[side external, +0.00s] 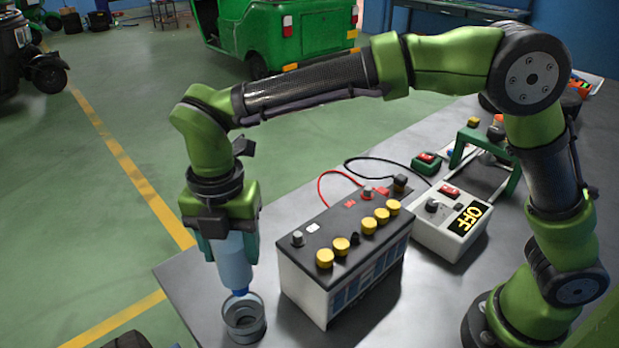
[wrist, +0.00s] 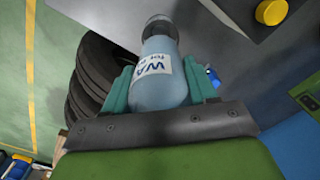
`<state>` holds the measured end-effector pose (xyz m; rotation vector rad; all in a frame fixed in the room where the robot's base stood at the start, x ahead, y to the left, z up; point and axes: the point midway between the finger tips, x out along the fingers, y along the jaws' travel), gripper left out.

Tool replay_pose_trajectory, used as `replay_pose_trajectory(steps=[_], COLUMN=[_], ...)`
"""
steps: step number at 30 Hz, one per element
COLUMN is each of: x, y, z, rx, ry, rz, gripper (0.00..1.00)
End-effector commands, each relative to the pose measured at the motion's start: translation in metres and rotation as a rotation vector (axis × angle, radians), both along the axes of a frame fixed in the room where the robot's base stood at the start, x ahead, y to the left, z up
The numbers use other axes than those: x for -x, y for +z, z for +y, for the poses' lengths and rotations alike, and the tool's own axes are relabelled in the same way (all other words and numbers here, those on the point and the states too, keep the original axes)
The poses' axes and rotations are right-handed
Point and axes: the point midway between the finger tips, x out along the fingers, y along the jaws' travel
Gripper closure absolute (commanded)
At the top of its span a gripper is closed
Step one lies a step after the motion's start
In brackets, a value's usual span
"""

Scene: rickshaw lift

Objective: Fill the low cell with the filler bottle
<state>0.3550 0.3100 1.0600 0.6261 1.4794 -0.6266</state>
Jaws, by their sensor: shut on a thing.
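The filler bottle (side external: 234,262) is pale blue and clear, held upside down with its blue tip at the bottom. My gripper (side external: 228,245) is shut on it; the wrist view shows teal fingers on both sides of the labelled bottle (wrist: 158,80). The tip is at the mouth of a grey round holder (side external: 244,320); I cannot tell whether it is inside. The battery (side external: 325,285) stands to the right, with several yellow caps (side external: 369,225) in a row along its top. A dark, uncapped spot (side external: 354,238) in that row looks like the low cell.
A white switch box (side external: 445,232) reading OFF stands right of the battery. Red (side external: 322,185) and black (side external: 375,158) cables run behind the battery. A green stand (side external: 495,155) is farther back. The bench's left edge is close to the holder; tyres (wrist: 95,75) lie below it.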

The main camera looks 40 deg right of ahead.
Motion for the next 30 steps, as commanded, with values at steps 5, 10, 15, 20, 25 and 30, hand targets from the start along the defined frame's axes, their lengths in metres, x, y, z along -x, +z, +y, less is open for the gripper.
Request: replay_pose_trajectory(steps=[5,10,15,20,25,30], x=[-0.012,0.000,0.033,0.060,0.072,0.073], y=[0.048,0.094,0.121,0.125,0.119,0.110], z=[-0.040,-0.106,-0.163,-0.189,-0.193,-0.192], rx=[-0.005,-0.005,-0.003,-0.002,-0.001,0.000], ry=[-0.086,-0.210,-0.319,-0.372,-0.380,-0.377], rz=[-0.009,-0.010,-0.006,-0.004,-0.001,-0.001], gripper=[0.80,0.80,0.80,0.80,0.80,0.80])
